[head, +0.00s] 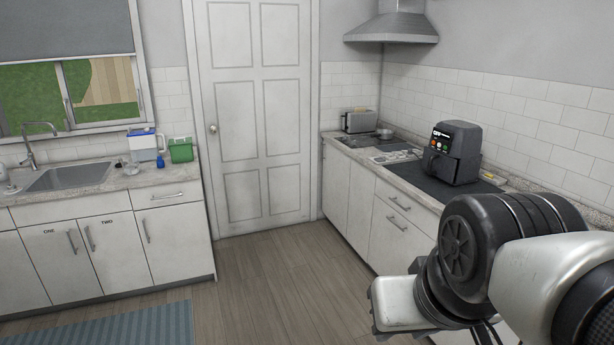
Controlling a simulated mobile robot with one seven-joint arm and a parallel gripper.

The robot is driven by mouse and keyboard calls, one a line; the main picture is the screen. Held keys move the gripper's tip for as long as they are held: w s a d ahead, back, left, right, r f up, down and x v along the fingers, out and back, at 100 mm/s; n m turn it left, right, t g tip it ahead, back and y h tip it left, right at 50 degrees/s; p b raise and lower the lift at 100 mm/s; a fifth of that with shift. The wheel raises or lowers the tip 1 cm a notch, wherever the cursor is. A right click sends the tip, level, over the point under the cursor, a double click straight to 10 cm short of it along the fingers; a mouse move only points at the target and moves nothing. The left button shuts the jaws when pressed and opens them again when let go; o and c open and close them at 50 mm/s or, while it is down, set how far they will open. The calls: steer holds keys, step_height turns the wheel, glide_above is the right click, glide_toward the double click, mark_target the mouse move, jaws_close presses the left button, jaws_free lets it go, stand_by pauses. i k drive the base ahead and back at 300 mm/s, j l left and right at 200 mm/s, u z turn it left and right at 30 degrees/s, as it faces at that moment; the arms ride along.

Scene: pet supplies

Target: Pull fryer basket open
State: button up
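A black air fryer (455,152) stands on the right-hand counter, on a dark flat surface. Its lit display is on the upper front. The fryer basket (436,165) is in the lower front with a handle facing left, and it looks pushed in. My arm fills the lower right of the head view, in front of the right counter and well apart from the fryer. My gripper's fingers do not show, so their state is hidden.
A range hood (395,25) hangs above. A sink counter (155,190) stands at left. The wooden floor (270,280) between is clear, with a blue rug (120,328) at lower left.

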mark_target(444, 168)
steer(key=i+z, duration=0.1)
steer(key=i, duration=0.95)
steer(key=i+z, duration=0.1)
steer(key=i, duration=0.95)
steer(key=i+j+z, duration=0.1)
steer(key=i, duration=0.95)
steer(key=i+j+z, duration=0.15)
steer(key=i+z, duration=0.25)
steer(key=i, duration=0.35)
